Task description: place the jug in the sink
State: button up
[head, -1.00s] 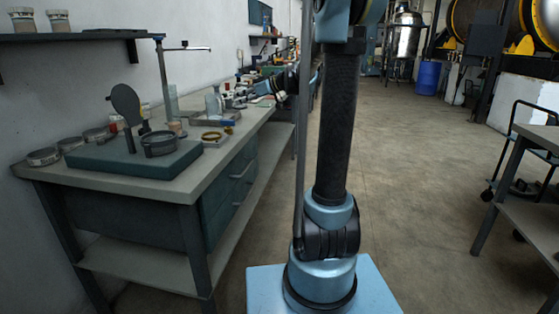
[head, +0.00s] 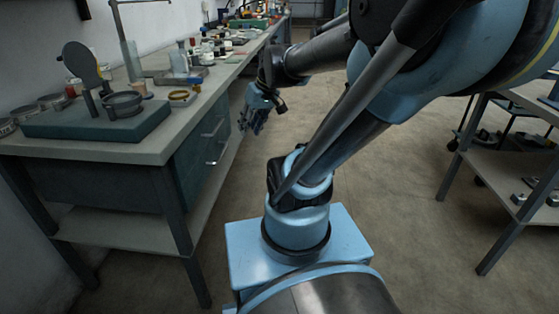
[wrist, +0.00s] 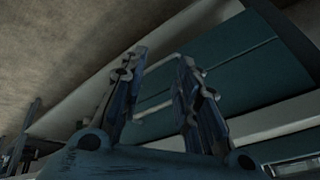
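My gripper (head: 252,118) hangs beside the long workbench, below the level of its top and over the aisle floor. In the wrist view its two fingers (wrist: 164,58) are spread apart with nothing between them. A small clear vessel (head: 179,63), possibly the jug, stands on the bench beyond the teal block; it is too small to be sure. My gripper is apart from it, to its right and lower. I cannot make out a sink in either view.
The workbench (head: 150,150) runs along the left wall, with a teal block (head: 95,122) bearing a round dish at its near end. Several bottles stand farther along. Teal drawers (wrist: 215,75) face my gripper. A shelved table (head: 500,155) stands right. The aisle floor is clear.

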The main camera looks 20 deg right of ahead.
jog(key=s+d+f+m+g+h, duration=0.1)
jog(key=s+d+f+m+h, duration=0.2)
jog(key=s+d+f, duration=0.4)
jog(key=s+f, duration=0.1)
jog(key=s, duration=0.2)
jog(key=shift+s+d+m, duration=0.15)
jog(key=shift+s+m, duration=0.1)
jog(key=shift+m, duration=0.05)
jog(key=shift+w+f, duration=0.25)
jog(key=shift+w, duration=0.25)
